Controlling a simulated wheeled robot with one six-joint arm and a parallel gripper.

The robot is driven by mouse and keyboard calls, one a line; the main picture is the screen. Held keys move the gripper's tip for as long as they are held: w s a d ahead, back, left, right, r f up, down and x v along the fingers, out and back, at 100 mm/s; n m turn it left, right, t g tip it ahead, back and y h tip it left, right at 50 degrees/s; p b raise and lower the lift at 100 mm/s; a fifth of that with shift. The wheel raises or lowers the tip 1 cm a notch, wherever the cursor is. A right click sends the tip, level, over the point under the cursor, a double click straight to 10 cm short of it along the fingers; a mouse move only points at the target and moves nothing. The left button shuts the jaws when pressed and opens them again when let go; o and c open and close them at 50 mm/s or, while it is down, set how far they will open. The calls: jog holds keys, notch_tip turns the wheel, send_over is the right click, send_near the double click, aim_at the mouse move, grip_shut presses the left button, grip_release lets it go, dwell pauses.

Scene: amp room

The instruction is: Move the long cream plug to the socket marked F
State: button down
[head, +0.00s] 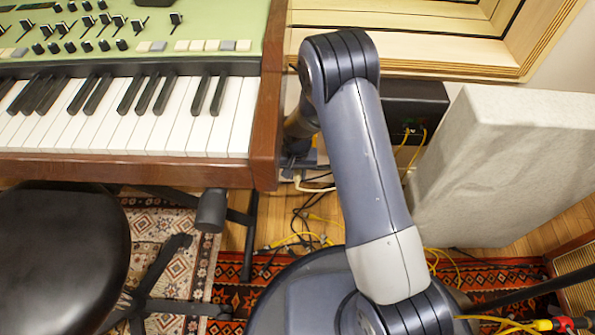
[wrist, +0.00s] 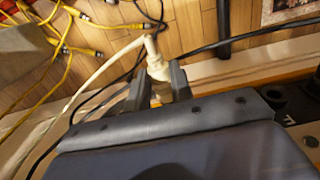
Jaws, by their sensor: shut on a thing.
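My gripper (wrist: 159,84) is shut on the long cream plug (wrist: 156,68), with one finger on each side of it. The plug's front end is hidden between the fingers and behind my gripper body. Its cream cord runs off to the lower left in the wrist view. A dark socket (wrist: 273,98) shows at the right of the wrist view, apart from the plug, with a small white mark near it that I cannot read surely. In the head view, my arm mostly hides my gripper; a cream piece (head: 298,182) shows just below it.
Yellow cables (wrist: 80,52) and dark cords lie loose on the wooden floor. The keyboard's wooden end (head: 268,120) is left of my arm. A black box (head: 414,105) and a grey panel (head: 500,165) stand to its right. A black stool (head: 65,255) is at lower left.

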jog(key=shift+s, duration=0.1)
jog(key=shift+s, duration=1.4)
